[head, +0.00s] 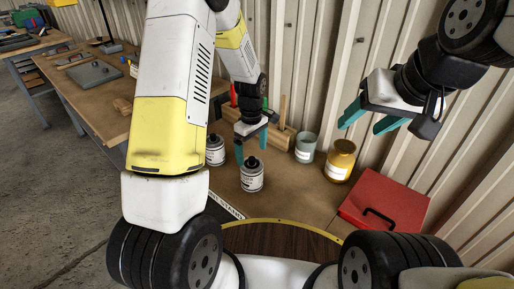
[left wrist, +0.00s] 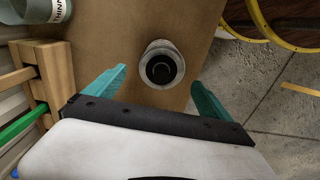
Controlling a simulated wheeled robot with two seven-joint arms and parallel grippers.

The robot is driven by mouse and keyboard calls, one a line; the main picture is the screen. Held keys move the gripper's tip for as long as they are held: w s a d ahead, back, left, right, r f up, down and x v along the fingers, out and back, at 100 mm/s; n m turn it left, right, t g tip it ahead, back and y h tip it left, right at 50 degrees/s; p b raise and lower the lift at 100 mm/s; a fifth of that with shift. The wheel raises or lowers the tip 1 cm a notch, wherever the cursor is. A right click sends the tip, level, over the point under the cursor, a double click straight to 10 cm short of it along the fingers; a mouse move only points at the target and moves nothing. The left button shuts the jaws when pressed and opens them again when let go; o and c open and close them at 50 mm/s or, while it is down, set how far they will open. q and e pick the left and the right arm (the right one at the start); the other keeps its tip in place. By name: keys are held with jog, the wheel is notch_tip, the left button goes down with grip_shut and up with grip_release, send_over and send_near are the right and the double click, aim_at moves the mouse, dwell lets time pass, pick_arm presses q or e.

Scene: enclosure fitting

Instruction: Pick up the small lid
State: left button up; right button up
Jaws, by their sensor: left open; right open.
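I cannot say for sure which thing is the small lid. Flat plates lie on the bench at the left in the head view: a grey one with a handle (head: 93,74), a smaller brownish one (head: 75,60) and a small dark piece (head: 111,47). My left gripper (head: 252,147) is open, just above a white can with a black cap (head: 252,177). In the left wrist view the can (left wrist: 160,66) shows from above, roughly centred between the open fingers, with nothing held. My right gripper (head: 369,119) is open and empty, raised at the right near the wall.
A second white can (head: 215,150) stands left of my left gripper. A wooden rack (head: 281,137) with coloured handles is behind. A pale jar (head: 305,147), a yellow jar (head: 341,160) and a red box (head: 384,200) stand to the right. The corrugated wall (head: 335,50) closes the back.

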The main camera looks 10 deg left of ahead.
aim_at(252, 158)
pick_arm(q)
notch_tip(252, 158, down, 4)
jog(key=shift+s+r, duration=0.1)
jog(key=c, duration=1.2)
jog(key=shift+r, duration=0.1)
